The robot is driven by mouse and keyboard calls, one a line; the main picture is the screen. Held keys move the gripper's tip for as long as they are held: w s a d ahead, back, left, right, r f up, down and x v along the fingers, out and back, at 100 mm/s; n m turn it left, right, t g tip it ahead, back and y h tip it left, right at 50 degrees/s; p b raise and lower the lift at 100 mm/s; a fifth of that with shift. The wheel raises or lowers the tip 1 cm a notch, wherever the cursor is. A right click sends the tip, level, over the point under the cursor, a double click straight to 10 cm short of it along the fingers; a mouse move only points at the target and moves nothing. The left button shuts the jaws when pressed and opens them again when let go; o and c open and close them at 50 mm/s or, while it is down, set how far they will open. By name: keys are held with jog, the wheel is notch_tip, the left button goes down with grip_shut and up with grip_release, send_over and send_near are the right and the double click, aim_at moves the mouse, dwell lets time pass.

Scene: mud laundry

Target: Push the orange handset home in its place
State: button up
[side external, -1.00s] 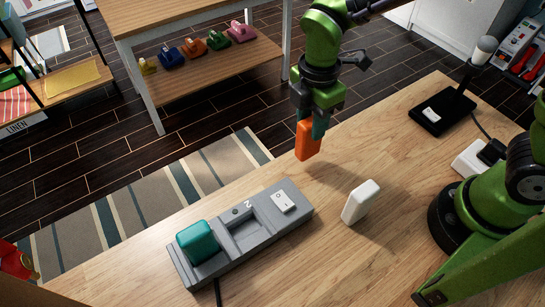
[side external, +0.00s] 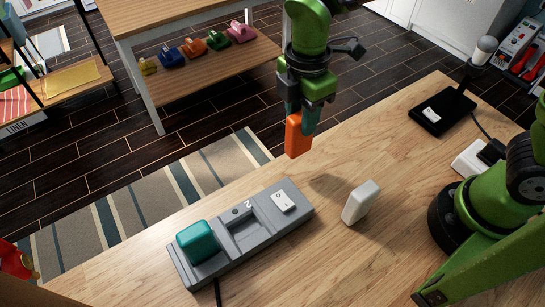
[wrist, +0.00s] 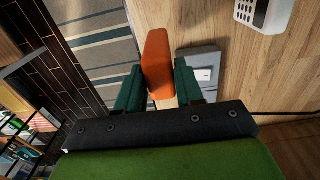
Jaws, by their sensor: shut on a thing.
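My gripper (side external: 303,115) is shut on the orange handset (side external: 297,137) and holds it upright in the air, above the far edge of the table. In the wrist view the orange handset (wrist: 157,62) sits between the two green fingers (wrist: 158,88). The grey charging base (side external: 236,262) lies on the table, lower left of the handset. A teal handset (side external: 197,241) sits in its left place. The middle place (side external: 243,232), by the mark 2, is empty. A white switch (side external: 283,201) is at its right end. The base's end shows in the wrist view (wrist: 199,58).
A white handset (side external: 361,202) stands on the table, right of the base. A black cradle (side external: 442,114) and a white block (side external: 472,160) are farther right. The table (side external: 330,255) is clear in front of the base. A striped rug (side external: 130,215) lies on the floor beyond.

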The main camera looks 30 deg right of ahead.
jog(key=s+a+r, duration=0.1)
jog(key=s+a, duration=0.2)
jog(key=a, duration=0.6)
jog(key=s+a+r, duration=0.1)
jog(key=s+a, duration=0.3)
jog(key=a, duration=0.4)
jog(key=shift+f, duration=1.95)
jog(key=shift+f, duration=0.4)
jog(key=shift+f, duration=0.2)
jog(key=shift+f, duration=0.9)
dwell(1.8)
jog(key=o, duration=1)
jog(key=shift+c, duration=0.2)
jog(key=c, duration=0.4)
